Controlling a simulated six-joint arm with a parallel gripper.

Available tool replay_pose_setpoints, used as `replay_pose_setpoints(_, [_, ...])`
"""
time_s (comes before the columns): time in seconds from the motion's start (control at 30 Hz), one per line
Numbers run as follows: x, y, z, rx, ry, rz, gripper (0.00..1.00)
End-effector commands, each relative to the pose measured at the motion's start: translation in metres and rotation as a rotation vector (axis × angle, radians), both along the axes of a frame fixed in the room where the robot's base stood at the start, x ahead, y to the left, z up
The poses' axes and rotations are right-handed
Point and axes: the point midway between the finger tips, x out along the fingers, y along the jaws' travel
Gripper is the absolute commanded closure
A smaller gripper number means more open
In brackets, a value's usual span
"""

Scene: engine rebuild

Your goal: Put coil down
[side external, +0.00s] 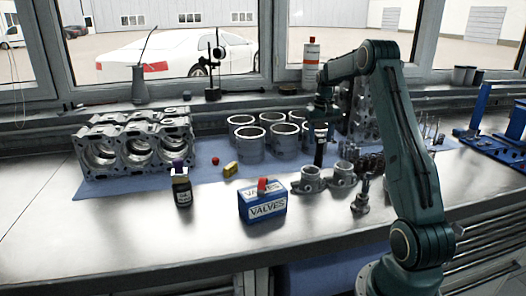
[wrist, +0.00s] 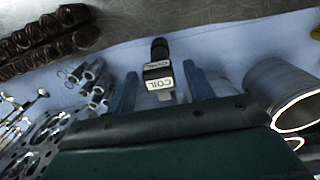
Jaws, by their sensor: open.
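The coil (wrist: 158,76) is a dark part with white COIL labels. In the wrist view it lies between the two blue-green fingers of my gripper (wrist: 160,70), with a gap visible on each side. In the side view the dark coil (side external: 319,150) is upright directly below my gripper (side external: 321,116), its lower end at the blue mat (side external: 130,187). My gripper is open around the coil. Whether the coil's base touches the mat is hard to tell.
Several metal cylinder sleeves (side external: 250,146) stand left of the coil. Two grey flanged parts (side external: 308,181) are close in front, with dark shafts (side external: 366,163) to the right. An engine block (side external: 130,150), bottle (side external: 182,190) and VALVES box (side external: 262,207) are farther left. The front bench is mostly clear.

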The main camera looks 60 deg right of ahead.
Motion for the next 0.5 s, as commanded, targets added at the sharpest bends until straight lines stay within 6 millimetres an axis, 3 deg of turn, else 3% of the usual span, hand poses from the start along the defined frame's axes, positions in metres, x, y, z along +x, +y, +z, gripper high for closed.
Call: replay_pose_setpoints(0.5, [0.001, -0.001, 0.075, -0.004, -0.003, 0.0, 0.48])
